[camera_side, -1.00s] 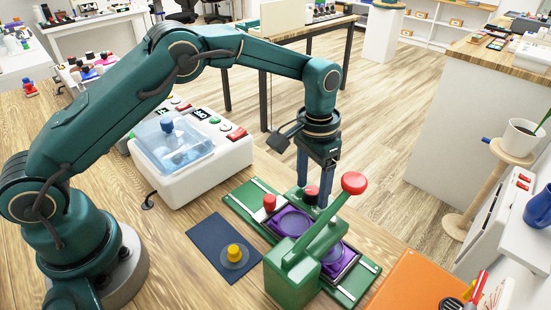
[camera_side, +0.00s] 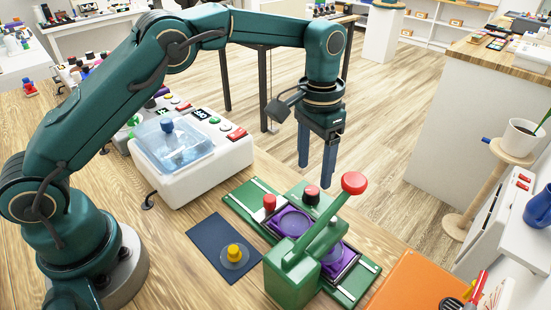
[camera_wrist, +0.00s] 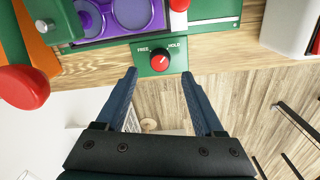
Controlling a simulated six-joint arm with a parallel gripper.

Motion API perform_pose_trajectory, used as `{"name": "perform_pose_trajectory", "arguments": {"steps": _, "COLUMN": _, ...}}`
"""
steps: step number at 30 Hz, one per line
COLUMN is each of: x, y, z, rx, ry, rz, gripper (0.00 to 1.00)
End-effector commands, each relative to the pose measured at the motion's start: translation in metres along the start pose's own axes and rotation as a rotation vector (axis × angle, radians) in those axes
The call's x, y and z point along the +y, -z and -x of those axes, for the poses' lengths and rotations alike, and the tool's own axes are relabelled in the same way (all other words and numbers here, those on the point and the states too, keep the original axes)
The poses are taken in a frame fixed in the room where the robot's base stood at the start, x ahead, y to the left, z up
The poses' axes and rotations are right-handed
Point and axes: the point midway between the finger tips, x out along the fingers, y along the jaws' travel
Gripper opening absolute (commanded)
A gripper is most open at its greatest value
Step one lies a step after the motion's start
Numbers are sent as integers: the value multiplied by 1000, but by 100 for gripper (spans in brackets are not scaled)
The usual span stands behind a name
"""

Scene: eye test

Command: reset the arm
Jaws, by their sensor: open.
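My gripper (camera_side: 315,176) is open and empty, above and behind the green lever press (camera_side: 290,279) at the table's far edge. In the wrist view, its two fingers (camera_wrist: 159,73) are spread, with their tips near a green panel marked FREE and HOLD. A red knob (camera_wrist: 160,60) sits on that panel, clear of the fingers; its setting is hard to read. The knob also shows in the side view (camera_side: 312,195).
A purple two-ring tray (camera_side: 293,222) sits in the press, whose red-balled lever (camera_side: 354,183) stands raised. A white console with a clear cover (camera_side: 195,165), a dark mat (camera_side: 207,239) with a yellow-knobbed weight (camera_side: 234,254), and an orange pad (camera_side: 408,282) are nearby.

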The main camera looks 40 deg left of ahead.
Motion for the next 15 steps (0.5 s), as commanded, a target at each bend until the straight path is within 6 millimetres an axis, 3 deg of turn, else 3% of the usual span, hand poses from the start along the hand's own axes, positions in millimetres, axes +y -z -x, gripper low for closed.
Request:
{"name": "perform_pose_trajectory", "arguments": {"steps": 5, "x": -3, "y": 3, "z": 11, "rx": 30, "ry": 1, "rz": 8, "gripper": 70}}
{"name": "perform_pose_trajectory", "arguments": {"steps": 10, "x": -12, "y": 0, "z": 62, "rx": 129, "ry": 5, "rz": 33, "gripper": 70}}
{"name": "perform_pose_trajectory", "arguments": {"steps": 15, "x": -23, "y": -25, "z": 112, "rx": 222, "ry": 16, "rz": 68, "gripper": 70}}
